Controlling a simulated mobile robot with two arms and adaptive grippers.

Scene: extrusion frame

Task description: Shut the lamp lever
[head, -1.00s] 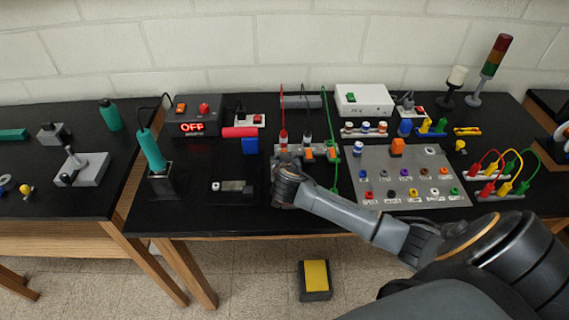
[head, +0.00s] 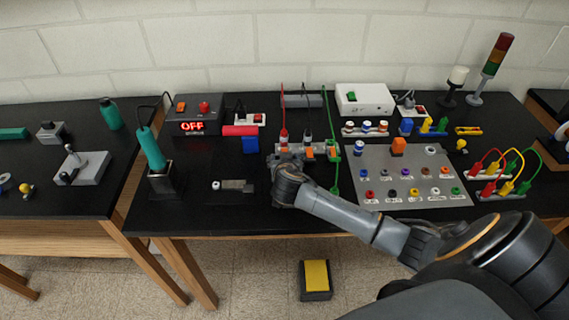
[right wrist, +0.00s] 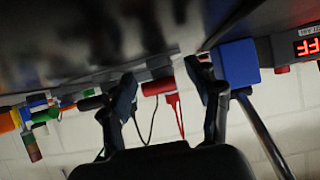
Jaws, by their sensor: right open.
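A row of grey connector blocks with orange levers (head: 308,152) stands mid-table in the head view, with red, black and green plugs and wires behind. I cannot tell which lever is the lamp's. My right gripper (head: 281,160) is at the near side of the row's left end, and its fingers are mostly hidden there by the wrist. In the right wrist view, which is upside down, the right gripper (right wrist: 165,85) is open with nothing between its pads. A red plug (right wrist: 162,87) with its wire shows beyond the gap. My left gripper is not in view.
A grey panel with coloured sockets (head: 375,160) lies right.

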